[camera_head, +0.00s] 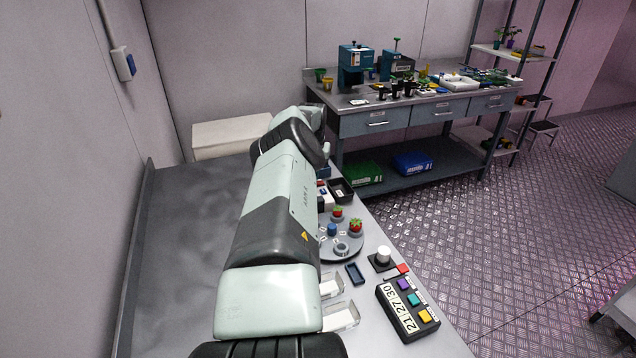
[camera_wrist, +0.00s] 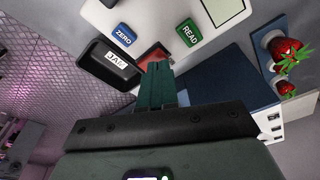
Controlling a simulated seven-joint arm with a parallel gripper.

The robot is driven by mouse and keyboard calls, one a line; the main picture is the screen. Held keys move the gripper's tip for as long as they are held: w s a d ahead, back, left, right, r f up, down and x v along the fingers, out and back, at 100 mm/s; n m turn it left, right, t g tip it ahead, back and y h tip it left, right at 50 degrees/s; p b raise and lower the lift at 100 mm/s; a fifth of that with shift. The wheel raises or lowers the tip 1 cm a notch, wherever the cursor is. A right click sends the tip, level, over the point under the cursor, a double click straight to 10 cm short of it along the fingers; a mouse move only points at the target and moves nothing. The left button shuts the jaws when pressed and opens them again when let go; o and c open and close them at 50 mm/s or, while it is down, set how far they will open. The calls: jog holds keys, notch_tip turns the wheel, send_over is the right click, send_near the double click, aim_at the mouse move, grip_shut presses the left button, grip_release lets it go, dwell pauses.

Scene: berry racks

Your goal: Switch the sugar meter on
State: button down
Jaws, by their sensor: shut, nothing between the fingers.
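The sugar meter (camera_wrist: 160,18) is a pale box at the top of the wrist view, with a blue ZERO button (camera_wrist: 123,36), a green READ button (camera_wrist: 188,33) and a display (camera_wrist: 222,8) that looks blank. A red part (camera_wrist: 150,54) shows at its near edge, right at my fingertips; it is partly covered, and I cannot tell whether they touch it. My gripper (camera_wrist: 158,68) is shut and empty, pointing at this edge. In the head view my arm hides the gripper and most of the meter.
A black labelled tray (camera_wrist: 84,63) lies left of my fingers.

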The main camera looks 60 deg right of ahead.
jog(key=shift+f, duration=0.85)
jog(key=shift+r, duration=3.55)
